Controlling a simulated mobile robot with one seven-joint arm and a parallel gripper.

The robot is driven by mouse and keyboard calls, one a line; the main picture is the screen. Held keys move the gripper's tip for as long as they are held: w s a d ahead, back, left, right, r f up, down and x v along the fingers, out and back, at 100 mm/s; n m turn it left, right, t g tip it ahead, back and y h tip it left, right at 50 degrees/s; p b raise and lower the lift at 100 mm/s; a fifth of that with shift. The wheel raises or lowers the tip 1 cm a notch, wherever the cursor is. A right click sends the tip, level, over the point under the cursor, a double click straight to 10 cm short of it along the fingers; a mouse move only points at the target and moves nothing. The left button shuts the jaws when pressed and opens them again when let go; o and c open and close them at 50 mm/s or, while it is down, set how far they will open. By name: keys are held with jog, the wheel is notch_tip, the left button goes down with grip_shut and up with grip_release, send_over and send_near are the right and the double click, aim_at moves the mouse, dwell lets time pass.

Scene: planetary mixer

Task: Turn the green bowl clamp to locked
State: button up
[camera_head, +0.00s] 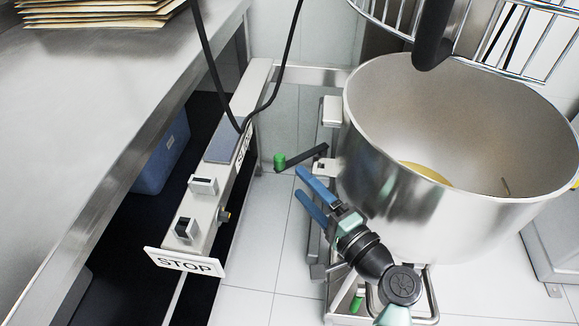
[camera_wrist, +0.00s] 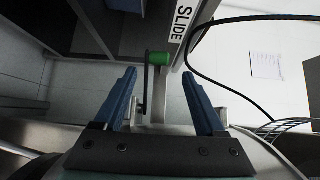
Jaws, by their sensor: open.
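The green bowl clamp shows as a green knob (camera_head: 280,161) at the end of a dark lever (camera_head: 306,157), left of the steel mixer bowl (camera_head: 390,170). In the wrist view the green knob (camera_wrist: 158,58) is ahead, between and beyond the fingertips, with its lever running back toward me. My gripper (camera_head: 306,188) has blue fingers and is just below the lever in the head view, beside the bowl's left wall. It also shows in the wrist view (camera_wrist: 160,82), open, with nothing between the fingers. I cannot tell the exact gap to the knob.
A control panel (camera_head: 207,200) with a STOP sign (camera_head: 185,262) stands to the left. A steel worktop (camera_head: 90,110) fills the far left. A black cable (camera_head: 272,95) hangs over the panel. A wire guard (camera_head: 500,35) is above the bowl. A second green handle (camera_head: 357,301) is low near my wrist.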

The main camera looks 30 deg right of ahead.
jog(key=s, duration=0.4)
jog(key=shift+d, duration=0.4)
